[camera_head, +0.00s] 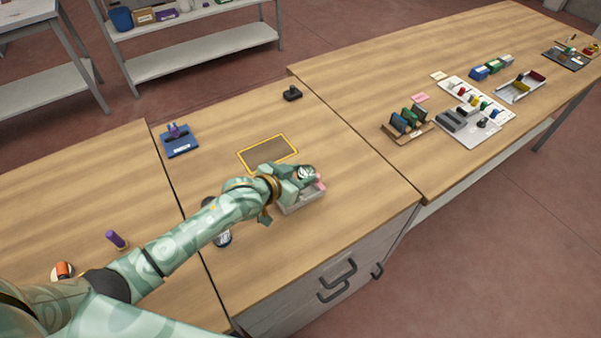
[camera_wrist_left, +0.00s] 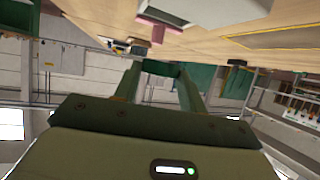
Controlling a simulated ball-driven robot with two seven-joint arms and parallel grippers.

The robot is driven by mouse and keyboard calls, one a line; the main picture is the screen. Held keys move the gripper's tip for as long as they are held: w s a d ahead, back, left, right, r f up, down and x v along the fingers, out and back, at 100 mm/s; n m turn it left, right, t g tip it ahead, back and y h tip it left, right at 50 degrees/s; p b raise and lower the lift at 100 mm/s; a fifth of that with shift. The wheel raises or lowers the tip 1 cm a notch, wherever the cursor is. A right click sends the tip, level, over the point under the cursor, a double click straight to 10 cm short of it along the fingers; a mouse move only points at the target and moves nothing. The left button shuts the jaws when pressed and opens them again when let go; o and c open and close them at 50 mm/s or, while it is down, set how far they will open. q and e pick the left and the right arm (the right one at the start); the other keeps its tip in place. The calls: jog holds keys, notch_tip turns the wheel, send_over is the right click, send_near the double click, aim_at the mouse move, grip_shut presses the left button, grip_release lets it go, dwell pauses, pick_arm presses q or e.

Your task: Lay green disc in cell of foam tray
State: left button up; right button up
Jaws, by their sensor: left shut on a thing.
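My left gripper (camera_head: 306,174) is over the middle table, above or beside a pale grey tray (camera_head: 300,206) that looks like the foam tray. The gripper and arm hide much of the tray, so I cannot see its cells. In the left wrist view, a dark green piece (camera_wrist_left: 160,67), seen nearly edge-on, sits between the fingertips of my left gripper (camera_wrist_left: 160,76); it looks like the green disc. The gripper is shut on it. The tray also shows at the top of the left wrist view (camera_wrist_left: 168,12), apart from the fingertips. My right gripper is not in view.
A pink piece (camera_head: 320,183) is at the tray. The right table holds several trays and racks (camera_head: 406,125).

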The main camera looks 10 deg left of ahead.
pick_arm(q)
notch_tip(320, 180, down, 3)
jog(key=shift+r+b, duration=0.1)
jog(key=shift+b, duration=1.1)
jog(key=shift+f+b, duration=0.65)
jog(key=shift+f, duration=0.5)
jog(key=o, duration=1.1)
jog(key=shift+c, duration=0.2)
notch_tip(320, 180, up, 8)
jog(key=p, duration=0.8)
